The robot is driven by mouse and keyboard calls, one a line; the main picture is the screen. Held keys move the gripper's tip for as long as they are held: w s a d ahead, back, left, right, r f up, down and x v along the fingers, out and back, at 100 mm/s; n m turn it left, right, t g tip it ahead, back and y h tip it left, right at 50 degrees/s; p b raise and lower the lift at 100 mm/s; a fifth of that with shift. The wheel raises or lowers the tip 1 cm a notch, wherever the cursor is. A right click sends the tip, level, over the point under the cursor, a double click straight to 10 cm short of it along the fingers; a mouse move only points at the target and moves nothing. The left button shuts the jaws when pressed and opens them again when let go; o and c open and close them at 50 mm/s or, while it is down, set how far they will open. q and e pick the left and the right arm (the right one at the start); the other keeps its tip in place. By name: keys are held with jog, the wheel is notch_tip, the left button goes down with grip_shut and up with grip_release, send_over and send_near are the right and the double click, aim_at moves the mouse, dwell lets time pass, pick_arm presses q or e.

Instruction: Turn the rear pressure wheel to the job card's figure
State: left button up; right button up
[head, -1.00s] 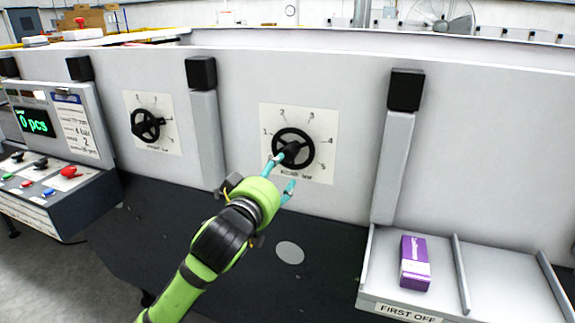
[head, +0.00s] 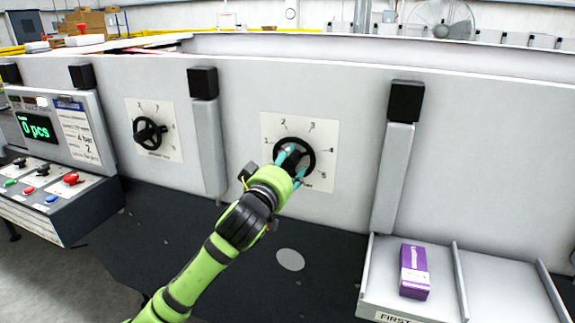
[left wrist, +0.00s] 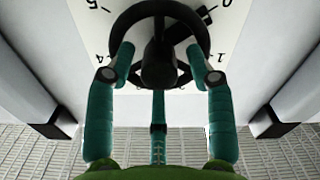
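Two black handwheels sit on white dial plates on the machine's grey side: a left wheel (head: 149,133) and a right wheel (head: 306,150). Their captions are too small to read surely, so I cannot tell which is the rear one. My left gripper (head: 291,167) is at the right wheel, open, its teal fingers either side of the hub (left wrist: 158,66); contact is not clear. In the left wrist view the dial is upside down and a dark bar (left wrist: 196,23) points near 0. A job card (head: 78,136) on the console seems to read "4 bar" and "2". My right gripper is out of view.
The console (head: 62,215) with buttons and a green "0 pcs" display stands at the left. Grey posts (head: 394,180) stand out beside the dials. A "FIRST OFF" tray (head: 490,275) with a purple carton (head: 414,270) is at lower right.

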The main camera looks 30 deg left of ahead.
pick_arm(q)
grip_shut()
jog(key=shift+r, duration=0.1)
